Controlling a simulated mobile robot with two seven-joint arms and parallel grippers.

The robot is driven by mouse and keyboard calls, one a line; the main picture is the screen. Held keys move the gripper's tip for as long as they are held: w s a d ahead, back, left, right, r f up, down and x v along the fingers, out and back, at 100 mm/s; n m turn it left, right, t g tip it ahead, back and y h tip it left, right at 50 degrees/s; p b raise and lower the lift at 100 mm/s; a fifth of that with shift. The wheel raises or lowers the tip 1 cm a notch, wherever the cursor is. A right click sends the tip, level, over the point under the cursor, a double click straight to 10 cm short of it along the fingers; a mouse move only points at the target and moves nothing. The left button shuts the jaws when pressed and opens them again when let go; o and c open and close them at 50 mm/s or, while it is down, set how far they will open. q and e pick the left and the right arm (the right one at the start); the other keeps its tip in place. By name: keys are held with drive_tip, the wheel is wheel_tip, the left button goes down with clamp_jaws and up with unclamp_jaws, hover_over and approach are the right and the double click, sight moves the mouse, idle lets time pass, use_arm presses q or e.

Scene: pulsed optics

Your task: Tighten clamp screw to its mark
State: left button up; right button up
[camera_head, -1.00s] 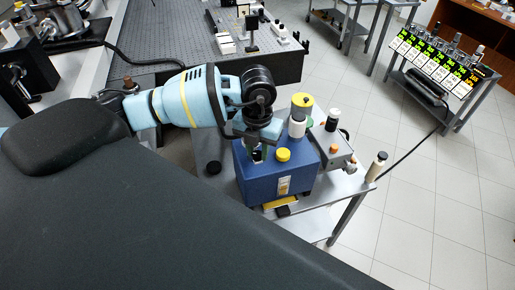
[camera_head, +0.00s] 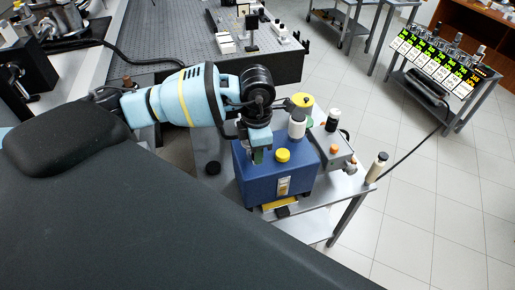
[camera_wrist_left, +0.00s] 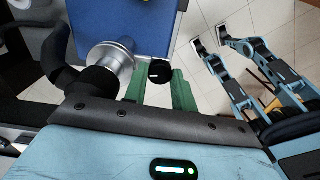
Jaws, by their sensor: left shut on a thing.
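My left gripper (camera_head: 258,155) reaches down at the top left of a blue box (camera_head: 275,183). In the left wrist view, its green fingers (camera_wrist_left: 157,92) lie either side of a small round black knob with a white mark (camera_wrist_left: 160,72), which looks like the clamp screw. The fingers are shut on it, and their tips partly hide behind it. A silver cylinder (camera_wrist_left: 112,66) with a black fitting stands beside the left finger. The target mark cannot be made out. My right gripper (camera_wrist_left: 210,40) shows in the left wrist view, empty, its fingers apart.
An optical table (camera_head: 180,40) stands at the back.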

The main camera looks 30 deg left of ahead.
use_arm(q)
drive_tip(key=m+b, duration=0.1)
drive_tip(key=m, duration=0.4)
drive_tip(key=shift+m, duration=0.3)
drive_tip(key=m+b, duration=0.1)
drive_tip(key=m, duration=0.3)
drive_tip(key=shift+f+m, duration=0.1)
drive_tip(key=shift+m, duration=0.2)
drive_tip(key=m+b, duration=0.2)
drive_tip(key=m, duration=0.3)
drive_tip(key=shift+b, duration=0.4)
drive_tip(key=m+b, duration=0.2)
drive_tip(key=m, duration=0.2)
drive_tip(key=shift+m, duration=0.4)
use_arm(e)
drive_tip(key=s+a+f+g, duration=0.1)
drive_tip(key=s+f+g, duration=0.1)
drive_tip(key=s+f, duration=0.4)
wheel_tip(320, 180, down, 4)
drive_tip(key=shift+s+r, duration=0.2)
drive_tip(key=shift+r, duration=0.05)
use_arm(q)
drive_tip(key=shift+r+b, duration=0.2)
drive_tip(key=shift+b, duration=0.1)
drive_tip(key=shift+w, duration=0.1)
use_arm(e)
drive_tip(key=shift+s, duration=0.15)
